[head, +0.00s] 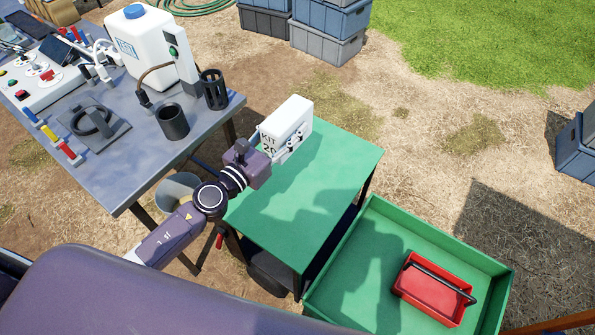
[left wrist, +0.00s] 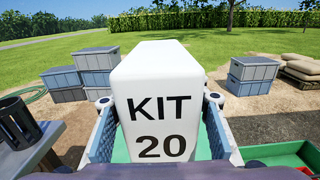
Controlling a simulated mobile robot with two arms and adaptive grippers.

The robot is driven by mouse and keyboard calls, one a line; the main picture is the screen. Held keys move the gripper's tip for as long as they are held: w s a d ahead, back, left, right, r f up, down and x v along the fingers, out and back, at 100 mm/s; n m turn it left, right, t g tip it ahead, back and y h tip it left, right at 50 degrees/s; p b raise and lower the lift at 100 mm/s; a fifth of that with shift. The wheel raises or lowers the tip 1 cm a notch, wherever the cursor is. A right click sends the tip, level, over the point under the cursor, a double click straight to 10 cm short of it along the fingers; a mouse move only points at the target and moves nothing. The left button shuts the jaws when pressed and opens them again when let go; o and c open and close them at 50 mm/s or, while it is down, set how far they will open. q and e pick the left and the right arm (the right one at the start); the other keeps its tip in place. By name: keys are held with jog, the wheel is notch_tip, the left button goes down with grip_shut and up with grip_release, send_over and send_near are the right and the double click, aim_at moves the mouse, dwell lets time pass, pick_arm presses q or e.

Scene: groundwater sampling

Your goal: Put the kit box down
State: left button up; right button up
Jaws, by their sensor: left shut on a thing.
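The kit box (head: 287,120) is white with "KIT 20" on its face. In the head view it is over the far part of a green-topped table (head: 300,210). My left gripper (head: 283,150) is shut on it. In the left wrist view the kit box (left wrist: 160,105) fills the middle, upright, with a finger on each side. I cannot tell whether its underside touches the green top, as its lower edge is hidden. My right gripper is not in view.
A grey table (head: 135,155) at left bears a white jug (head: 145,50), black cup holders and switches. A green tray (head: 345,285) with a red carrier (head: 435,290) is at lower right. The near green top is clear. Grey-blue crates (head: 330,40) stand behind.

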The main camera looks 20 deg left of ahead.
pick_arm(q)
notch_tip(320, 180, down, 6)
jog(key=b, duration=0.5)
jog(key=shift+w+a+r, duration=0.1)
jog(key=shift+w+r, duration=0.05)
jog(key=shift+r, duration=0.1)
jog(key=shift+f+b, duration=6.25)
jog(key=shift+f, duration=1.05)
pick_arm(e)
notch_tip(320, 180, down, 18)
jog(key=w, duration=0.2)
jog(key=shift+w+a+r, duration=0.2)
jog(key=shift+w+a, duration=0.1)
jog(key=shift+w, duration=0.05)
pick_arm(q)
jog(key=shift+f, duration=0.15)
jog(key=o, duration=1.4)
jog(key=shift+c, duration=0.2)
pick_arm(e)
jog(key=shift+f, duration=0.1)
